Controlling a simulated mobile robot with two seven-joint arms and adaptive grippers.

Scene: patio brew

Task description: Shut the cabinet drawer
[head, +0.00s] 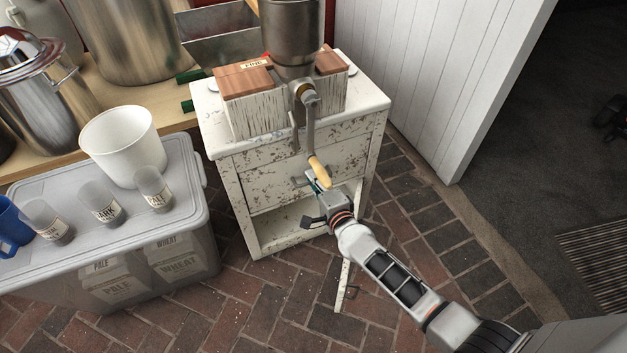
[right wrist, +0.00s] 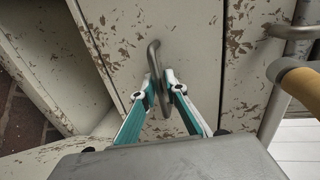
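The worn white cabinet (head: 232,200) stands on the brick floor, with a drawer (head: 262,172) under its top and an open shelf space below. The drawer front looks about level with the frame; I cannot tell whether a small gap stays. My right gripper (head: 314,186) is at the drawer front. In the right wrist view, the teal-padded fingers of my right gripper (right wrist: 160,84) are drawn together around the curved metal drawer handle (right wrist: 153,56), one on each side. The drawer front (right wrist: 190,40) fills the middle there. My left gripper is out of view.
A metal mill (head: 290,35) stands on the cabinet; its crank with a wooden grip (head: 320,172) hangs close to my right gripper. A grey lidded bin (head: 190,205) with cups and a white bucket (head: 122,145) is at left. A white panelled wall (head: 440,80) is at right.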

